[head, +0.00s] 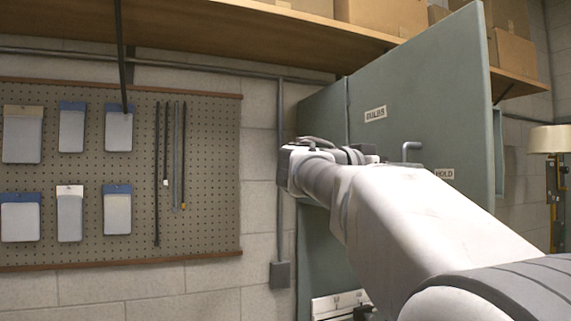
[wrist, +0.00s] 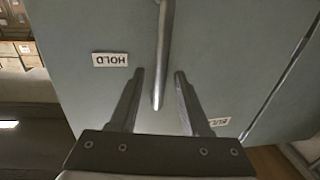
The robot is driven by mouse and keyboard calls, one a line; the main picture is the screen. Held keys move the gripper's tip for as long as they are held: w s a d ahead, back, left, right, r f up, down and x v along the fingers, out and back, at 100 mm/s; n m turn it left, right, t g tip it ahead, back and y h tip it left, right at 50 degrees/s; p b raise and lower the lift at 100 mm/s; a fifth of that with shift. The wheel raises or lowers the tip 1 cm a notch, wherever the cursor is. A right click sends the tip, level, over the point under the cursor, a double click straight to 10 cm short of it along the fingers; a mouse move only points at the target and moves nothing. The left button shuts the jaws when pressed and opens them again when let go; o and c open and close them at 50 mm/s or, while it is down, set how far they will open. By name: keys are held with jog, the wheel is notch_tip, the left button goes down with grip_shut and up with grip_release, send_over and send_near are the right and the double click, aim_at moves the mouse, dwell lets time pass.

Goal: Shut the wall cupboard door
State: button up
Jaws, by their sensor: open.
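The grey-green wall cupboard door (head: 425,95) stands out from the wall in the head view, its free edge to the right. It bears a "BULBS" label (head: 376,114) and a "HOLD" label (head: 444,173). A bar handle (head: 412,148) shows partly above my arm. In the wrist view, the labels are upside down and the handle (wrist: 165,45) runs down from the top edge between the fingers of my gripper (wrist: 160,72). The fingers are open, one on each side of the bar, with gaps showing. I cannot make out the fingertips in the head view.
A wooden shelf with cardboard boxes (head: 384,14) runs above the cupboard. A pegboard (head: 90,175) with hanging packets and cables is on the wall at left. A lamp (head: 549,140) stands at far right. My arm covers the door's lower part.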

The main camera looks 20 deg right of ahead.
jog(key=shift+w+d, duration=0.1)
jog(key=shift+d, duration=0.45)
grip_shut()
dwell(1.1)
